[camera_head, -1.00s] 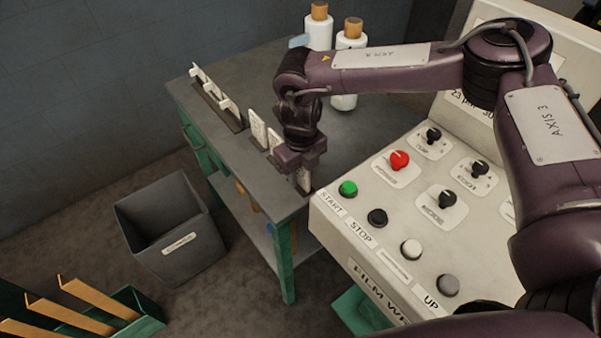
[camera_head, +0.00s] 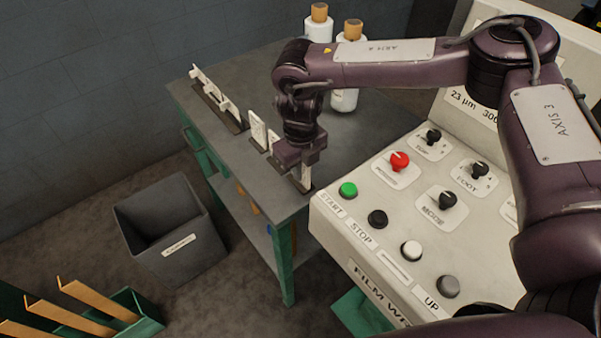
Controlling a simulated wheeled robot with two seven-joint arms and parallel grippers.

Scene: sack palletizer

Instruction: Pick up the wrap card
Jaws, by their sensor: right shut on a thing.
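A white card (camera_head: 305,178) stands upright near the front right corner of the grey table, in a low dark holder. I take it to be the wrap card; its print cannot be read. My right gripper (camera_head: 302,166) is over it, pointing down, and is shut on its upper part. The card's lower part shows below the fingers, and the gripper hides the rest. I cannot tell whether its lower edge is clear of the holder. My left gripper is not in view.
Other white cards (camera_head: 258,129) stand just left of the gripper, and a rack with white pieces (camera_head: 213,92) is farther back. Two white bottles (camera_head: 319,30) stand behind. The control panel (camera_head: 334,205) is close on the right. A grey bin (camera_head: 190,255) is on the floor.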

